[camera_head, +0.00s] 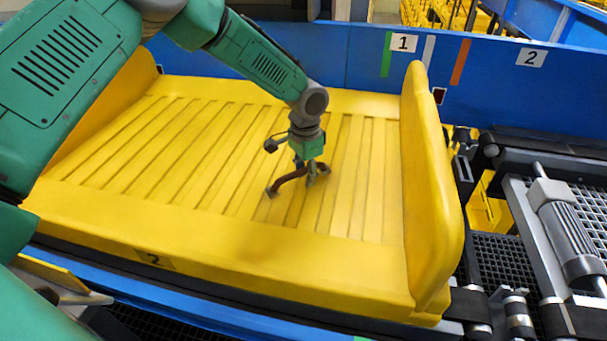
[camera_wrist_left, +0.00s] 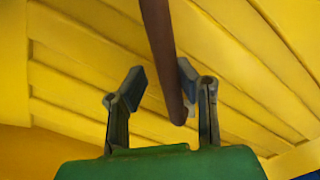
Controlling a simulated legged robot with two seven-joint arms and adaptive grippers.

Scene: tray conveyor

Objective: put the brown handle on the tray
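The yellow tray (camera_head: 215,255) has a ribbed floor and raised ends. The brown handle (camera_head: 288,178) is a thin dark bar at my left gripper, over the right half of the tray floor. My left gripper (camera_head: 297,181) points down there, with its fingers spread. In the left wrist view the brown handle (camera_wrist_left: 161,50) runs from the top edge down between the fingers. It is near the right finger, with a gap to the left one. I cannot tell whether the handle rests on the tray floor. My right gripper is not in view.
The tall right end wall (camera_head: 432,190) of the tray stands beside my left gripper. A blue barrier (camera_head: 350,50) with number labels runs behind the tray. Conveyor machinery with a grey motor (camera_head: 568,235) is at the right. The tray floor around the gripper is clear.

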